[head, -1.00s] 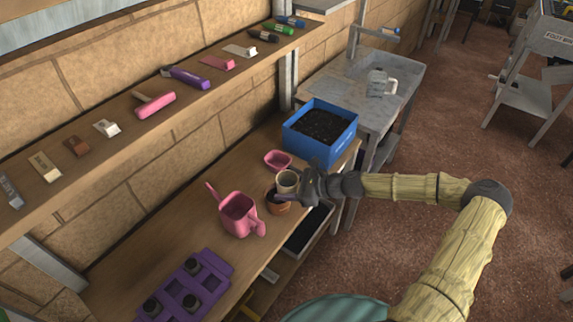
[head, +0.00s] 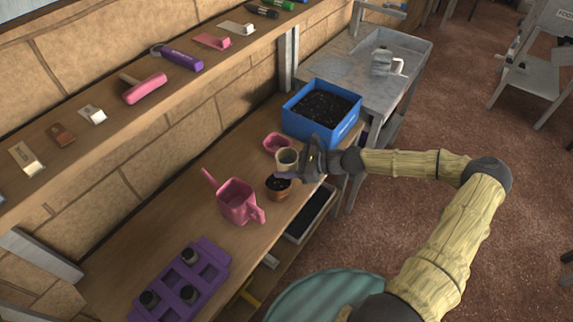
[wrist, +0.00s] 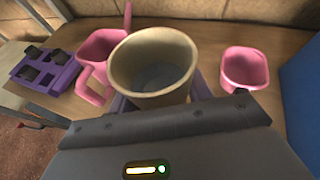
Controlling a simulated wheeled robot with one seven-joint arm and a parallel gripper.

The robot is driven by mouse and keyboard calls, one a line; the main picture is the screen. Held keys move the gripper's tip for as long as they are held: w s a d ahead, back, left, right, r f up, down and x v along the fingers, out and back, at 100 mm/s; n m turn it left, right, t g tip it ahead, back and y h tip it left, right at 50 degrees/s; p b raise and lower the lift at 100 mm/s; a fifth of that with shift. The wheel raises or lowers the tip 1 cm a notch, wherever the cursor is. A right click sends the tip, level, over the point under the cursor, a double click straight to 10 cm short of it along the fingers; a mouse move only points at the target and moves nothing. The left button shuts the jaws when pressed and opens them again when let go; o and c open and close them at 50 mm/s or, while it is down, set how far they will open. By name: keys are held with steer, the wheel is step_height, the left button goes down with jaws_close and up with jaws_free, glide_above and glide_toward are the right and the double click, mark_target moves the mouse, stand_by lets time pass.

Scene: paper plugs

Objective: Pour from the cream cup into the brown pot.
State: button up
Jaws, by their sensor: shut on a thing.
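The cream cup (head: 287,160) is held in my gripper (head: 298,166) above the bench. In the wrist view the cup (wrist: 153,98) looks roughly upright, and its inside is greyish, its contents unclear. The brown pot (head: 278,190) stands on the bench just below and in front of the cup in the head view, with dark soil inside. The cup is apart from the pot's rim, not over its middle. The pot is hidden in the wrist view.
A pink watering can (head: 238,202) stands left of the pot. A small pink pot (head: 277,142) and a blue box of soil (head: 347,134) are behind. A purple tray (head: 208,285) lies at the front. A shelf with tools (head: 110,125) runs along the wall.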

step_height(320, 180, down, 3)
steer(key=shift+w+r+b, duration=0.1)
steer(key=shift+b, duration=0.9)
steer(key=shift+r+p, duration=0.4)
steer(key=shift+p, duration=0.1)
steer(key=shift+d+r+h+p, duration=0.1)
steer(key=shift+d+h+p, duration=0.1)
steer(key=shift+h+p, duration=0.4)
steer(key=shift+f, duration=0.2)
steer(key=shift+d, duration=0.1)
steer(key=shift+w+d+r+n+h, duration=0.2)
steer(key=shift+d+r+n+h, duration=0.15)
steer(key=shift+h, duration=0.35)
steer(key=shift+a+f, duration=0.15)
steer(key=shift+s, duration=0.1)
